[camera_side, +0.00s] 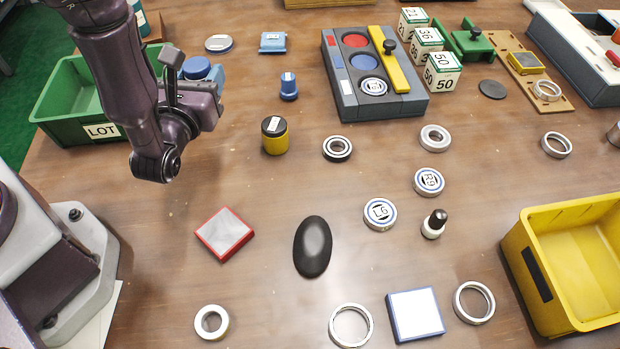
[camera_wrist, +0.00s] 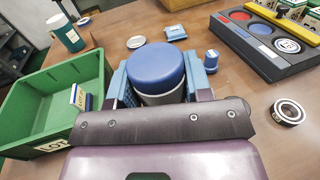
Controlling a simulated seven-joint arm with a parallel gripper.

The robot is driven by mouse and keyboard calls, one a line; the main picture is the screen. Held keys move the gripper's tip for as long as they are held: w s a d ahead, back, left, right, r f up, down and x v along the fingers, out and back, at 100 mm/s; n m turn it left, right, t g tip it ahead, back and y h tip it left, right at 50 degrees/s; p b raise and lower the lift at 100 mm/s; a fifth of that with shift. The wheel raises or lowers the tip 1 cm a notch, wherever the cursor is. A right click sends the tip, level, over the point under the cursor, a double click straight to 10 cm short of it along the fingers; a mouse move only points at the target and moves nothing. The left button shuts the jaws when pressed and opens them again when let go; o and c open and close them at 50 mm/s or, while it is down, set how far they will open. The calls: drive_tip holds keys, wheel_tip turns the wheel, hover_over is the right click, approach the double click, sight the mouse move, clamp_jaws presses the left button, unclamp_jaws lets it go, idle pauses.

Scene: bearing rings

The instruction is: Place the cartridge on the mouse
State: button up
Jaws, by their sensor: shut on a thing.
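The cartridge appears to be the cylinder with a blue top and a pale body (camera_wrist: 157,70), held between the blue fingers of my gripper (camera_wrist: 158,88). In the side view its blue top (camera_side: 196,67) shows beyond my gripper (camera_side: 209,76), at the upper left by the green bin. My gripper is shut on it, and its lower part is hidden. The mouse (camera_side: 313,246) is a black oval lying bare on the table near the middle of the side view. It is well apart from my gripper, toward the lower right, and is not in the wrist view.
A green bin (camera_side: 64,106) stands left of my gripper. A yellow jar (camera_side: 274,136) and a dark bearing ring (camera_side: 337,148) stand above the mouse. A red-edged tile (camera_side: 224,234) lies to its left, and a labelled ring (camera_side: 380,213) to its right. Bare table surrounds the mouse.

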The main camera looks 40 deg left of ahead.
drive_tip(key=s+d+m+t+h, duration=0.15)
drive_tip(key=d+m+h, duration=0.6)
drive_tip(key=d, duration=0.75)
drive_tip(key=m+g+h, duration=0.2)
drive_tip(key=m+h, duration=0.2)
drive_tip(key=h, duration=0.6)
hover_over(315, 238)
wheel_tip(315, 238, down, 4)
drive_tip(key=shift+f, duration=2.35)
drive_tip(key=o, duration=1)
drive_tip(key=shift+f, duration=0.15)
drive_tip(key=shift+c, duration=0.2)
drive_tip(key=v, duration=0.7)
drive_tip(key=shift+s+a, duration=0.1)
drive_tip(key=shift+s, duration=0.15)
